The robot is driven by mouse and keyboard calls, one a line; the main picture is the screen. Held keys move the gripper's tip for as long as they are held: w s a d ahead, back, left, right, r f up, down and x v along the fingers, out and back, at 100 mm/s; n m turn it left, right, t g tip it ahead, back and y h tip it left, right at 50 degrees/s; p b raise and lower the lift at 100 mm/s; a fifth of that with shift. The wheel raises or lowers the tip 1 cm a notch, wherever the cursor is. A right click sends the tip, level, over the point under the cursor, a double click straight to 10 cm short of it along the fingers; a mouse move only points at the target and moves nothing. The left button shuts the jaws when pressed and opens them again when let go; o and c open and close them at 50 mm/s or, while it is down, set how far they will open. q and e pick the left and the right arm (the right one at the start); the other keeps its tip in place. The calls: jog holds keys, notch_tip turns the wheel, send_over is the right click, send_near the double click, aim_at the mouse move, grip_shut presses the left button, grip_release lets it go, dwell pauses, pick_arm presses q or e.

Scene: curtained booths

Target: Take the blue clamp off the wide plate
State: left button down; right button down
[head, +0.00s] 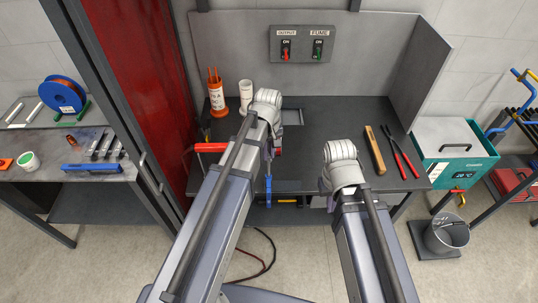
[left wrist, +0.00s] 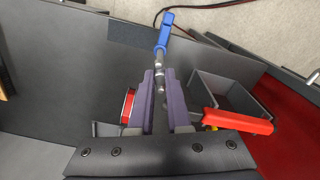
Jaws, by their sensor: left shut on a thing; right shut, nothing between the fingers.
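The blue clamp (left wrist: 164,34) has a blue handle and a grey metal shaft. In the left wrist view its shaft runs between the purple fingers of my left gripper (left wrist: 164,103), which is shut on it. In the head view the blue clamp (head: 268,190) points down past the table's front edge, below my left gripper (head: 268,168). My right gripper (head: 331,203) is shut and empty at the table front, its fingertips mostly hidden by its wrist.
A red handle (head: 210,147) lies left of my left arm and shows in the left wrist view (left wrist: 238,121). A wooden-handled tool (head: 375,150) and red pliers (head: 401,156) lie on the right of the dark table (head: 340,115).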

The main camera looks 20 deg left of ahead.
pick_arm(q)
jog(key=n, duration=0.5)
jog(key=shift+n, duration=0.3)
jog(key=n, duration=0.6)
jog(key=shift+n, duration=0.3)
jog(key=n, duration=1.1)
jog(key=shift+n, duration=0.4)
jog(key=c, duration=0.8)
grip_release()
